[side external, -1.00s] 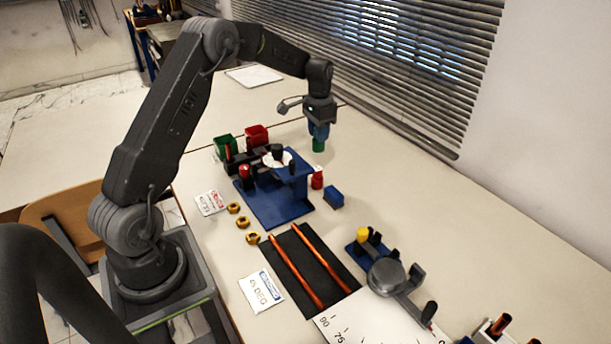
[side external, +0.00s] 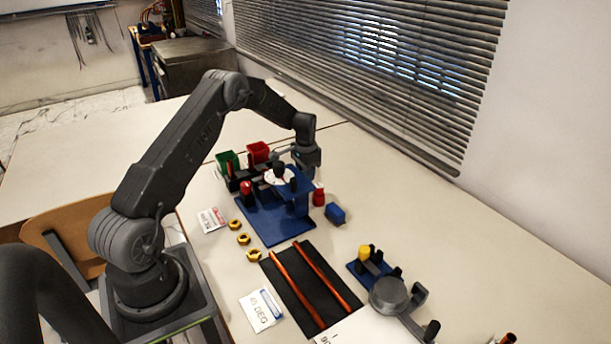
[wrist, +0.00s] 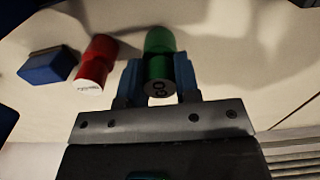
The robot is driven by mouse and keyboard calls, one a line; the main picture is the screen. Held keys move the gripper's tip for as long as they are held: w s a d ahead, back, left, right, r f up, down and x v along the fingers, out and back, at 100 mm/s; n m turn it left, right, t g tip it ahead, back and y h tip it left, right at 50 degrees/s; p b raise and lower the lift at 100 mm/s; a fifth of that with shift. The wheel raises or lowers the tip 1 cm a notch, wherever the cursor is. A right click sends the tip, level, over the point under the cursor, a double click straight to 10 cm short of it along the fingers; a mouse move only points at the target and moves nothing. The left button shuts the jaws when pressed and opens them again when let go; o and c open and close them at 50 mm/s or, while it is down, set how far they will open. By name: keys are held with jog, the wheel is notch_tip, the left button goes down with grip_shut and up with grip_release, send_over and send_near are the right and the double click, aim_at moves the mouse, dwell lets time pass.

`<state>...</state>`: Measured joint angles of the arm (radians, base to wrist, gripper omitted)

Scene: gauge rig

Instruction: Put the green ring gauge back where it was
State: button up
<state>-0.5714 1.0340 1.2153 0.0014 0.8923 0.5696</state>
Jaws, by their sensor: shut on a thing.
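The green ring gauge (wrist: 158,75) is a green, stepped cylinder with "GO" on its end face. In the wrist view it sits between the blue fingers of my gripper (wrist: 158,84), which are shut on it. In the side view my gripper (side external: 302,176) is low at the far right part of the blue fixture (side external: 262,222), and the green gauge is hidden there. I cannot tell whether the gauge touches anything below.
A blue block (wrist: 48,66) lies beyond the red gauge; it also shows in the side view (side external: 335,213). Red (side external: 258,152) and green bins (side external: 227,161) stand behind the fixture. Brass nuts (side external: 243,239) and a black mat (side external: 308,285) lie in front.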

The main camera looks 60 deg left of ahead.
jog(key=shift+f, duration=0.4)
jog(key=shift+f, duration=0.15)
jog(key=o, duration=1)
jog(key=shift+c, duration=0.2)
